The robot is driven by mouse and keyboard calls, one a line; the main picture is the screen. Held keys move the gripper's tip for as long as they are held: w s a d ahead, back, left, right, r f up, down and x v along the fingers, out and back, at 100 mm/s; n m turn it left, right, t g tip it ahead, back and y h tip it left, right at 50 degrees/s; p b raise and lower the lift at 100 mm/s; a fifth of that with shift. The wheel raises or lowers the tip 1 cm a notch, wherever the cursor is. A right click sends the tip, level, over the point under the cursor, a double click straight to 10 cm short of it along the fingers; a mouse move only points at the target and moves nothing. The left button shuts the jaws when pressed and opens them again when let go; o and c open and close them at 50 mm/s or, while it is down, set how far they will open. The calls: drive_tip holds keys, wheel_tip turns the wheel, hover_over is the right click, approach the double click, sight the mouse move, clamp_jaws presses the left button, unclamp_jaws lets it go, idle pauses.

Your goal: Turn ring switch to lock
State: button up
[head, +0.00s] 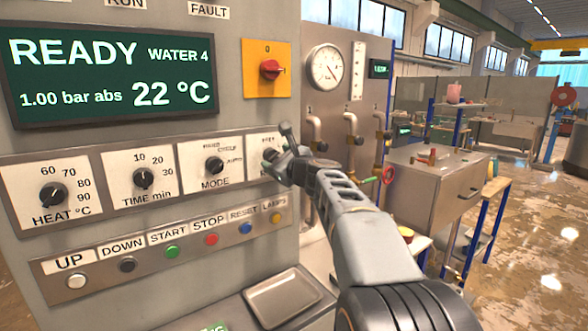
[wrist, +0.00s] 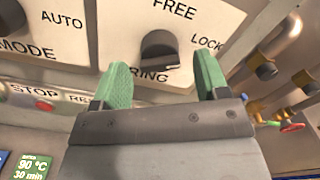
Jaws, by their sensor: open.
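The ring switch (wrist: 159,50) is a black rotary knob on a white plate marked FREE, LOCK and RING, seen in the wrist view. Its pointer direction is hard to make out. My gripper (wrist: 160,82) is open, with one green fingertip on each side below the knob and a gap between them. The fingers appear apart from the knob; I cannot tell the exact distance. In the head view my gripper (head: 284,155) is at the rightmost plate (head: 256,146) of the knob row and hides most of the ring switch.
The MODE knob (head: 215,166) sits just left, with TIME and HEAT knobs farther left. A button row (head: 170,252) runs below, above a metal tray (head: 284,297). Pipes and valves (head: 351,135) stand close on the right. A red switch on yellow (head: 269,69) is above.

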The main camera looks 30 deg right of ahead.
drive_tip(key=s+d+b, duration=0.1)
drive_tip(key=s+b, duration=0.1)
drive_tip(key=s, duration=0.9)
drive_tip(key=shift+s+d, duration=0.15)
drive_tip(key=shift+s, duration=0.25)
drive_tip(key=s+a+f+n+g, duration=0.2)
drive_tip(key=a+f+n+g, duration=0.15)
drive_tip(key=f+n, duration=0.45)
drive_tip(key=s+a+f+n+g, duration=0.25)
drive_tip(key=f+n+g, duration=0.35)
drive_tip(key=f, duration=0.5)
drive_tip(key=s+a+f+n+g+h, duration=0.1)
drive_tip(key=s+a+f+n+g, duration=0.1)
drive_tip(key=s+a+f+n, duration=0.2)
drive_tip(key=s+a+f+n+g+h+p, duration=0.1)
drive_tip(key=s+a+f+n, duration=0.3)
drive_tip(key=s+f+n, duration=0.4)
drive_tip(key=n+g, duration=0.1)
drive_tip(key=n, duration=0.2)
drive_tip(key=shift+a+g, duration=0.25)
drive_tip(key=shift+g, duration=0.1)
